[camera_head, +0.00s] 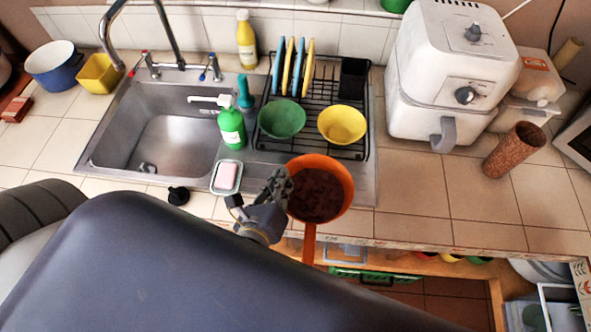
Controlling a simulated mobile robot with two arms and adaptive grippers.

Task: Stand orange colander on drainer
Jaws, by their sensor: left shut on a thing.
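The orange colander (336,171) has a round bowl and a long handle that points toward me. It is at the front edge of the counter, in front of the drainer. My left gripper (284,188) is shut on its left rim. The black wire drainer (355,152) stands behind it on the steel draining board. It holds several upright blue and yellow plates (291,68), a green bowl (281,118), a yellow bowl (342,124) and a dark cutlery holder (353,78). My right gripper is not in view.
The sink (160,130) with its tap is left of the drainer. A green soap bottle (231,130) and a soap dish (226,178) stand between them. A white air fryer (446,75) and a brown cylinder (514,150) are on the right. The front right counter is clear.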

